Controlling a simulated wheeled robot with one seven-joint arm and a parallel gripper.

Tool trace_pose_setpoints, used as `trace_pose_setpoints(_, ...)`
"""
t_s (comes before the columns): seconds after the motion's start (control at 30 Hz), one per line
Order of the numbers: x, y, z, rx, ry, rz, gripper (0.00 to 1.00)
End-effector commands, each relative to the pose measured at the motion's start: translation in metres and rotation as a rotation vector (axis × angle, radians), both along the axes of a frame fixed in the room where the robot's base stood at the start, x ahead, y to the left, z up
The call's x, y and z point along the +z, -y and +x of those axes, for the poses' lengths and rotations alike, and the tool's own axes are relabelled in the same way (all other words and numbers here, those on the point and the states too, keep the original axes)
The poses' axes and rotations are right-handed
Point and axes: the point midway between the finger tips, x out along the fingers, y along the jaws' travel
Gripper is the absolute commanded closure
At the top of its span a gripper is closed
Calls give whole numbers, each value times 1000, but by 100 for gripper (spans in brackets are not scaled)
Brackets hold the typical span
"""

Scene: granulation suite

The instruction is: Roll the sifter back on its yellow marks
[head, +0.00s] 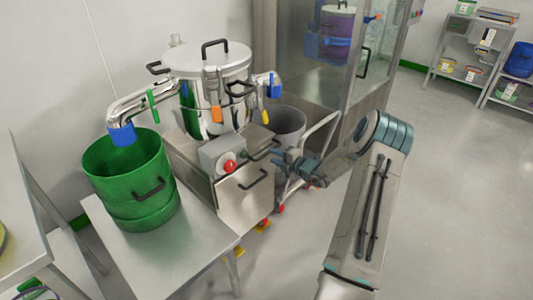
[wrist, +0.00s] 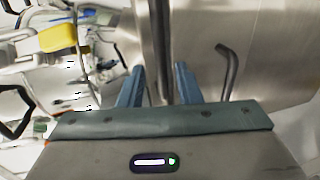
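The sifter (head: 245,195) is a steel cabinet with a lidded steel pot (head: 212,100) on top and a grey control box with a red button (head: 229,166). It stands upright on casters, seen at the centre-left of the head view. Dark bar handles (head: 252,181) are on its cabinet. Small yellow patches (head: 262,254) show low by its casters; how the casters sit on them is hidden. My gripper (head: 279,160) is at the cabinet's right side near a handle. In the wrist view its blue fingers (wrist: 158,88) are apart, with a dark upright bar (wrist: 161,50) between them; contact is unclear.
A green drum (head: 130,180) stands on a steel table (head: 165,262) at left, under the sifter's blue-ended outlet (head: 122,134). A grey bin (head: 287,122) and white-railed cart (head: 318,135) are behind my gripper. A glass-fronted cabinet (head: 310,80) stands behind. Floor at right is clear.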

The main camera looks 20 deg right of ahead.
Motion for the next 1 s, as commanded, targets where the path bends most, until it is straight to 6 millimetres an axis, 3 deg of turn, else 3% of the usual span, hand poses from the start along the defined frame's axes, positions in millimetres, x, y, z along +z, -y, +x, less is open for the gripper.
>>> trace_pose_setpoints(0.2, 14, 20, -44, -1, 3, 0, 69)
trace_pose_setpoints(0.4, 20, 29, -69, 3, 5, -1, 69)
trace_pose_setpoints(1.0, 21, 32, -76, 5, 7, 0, 69)
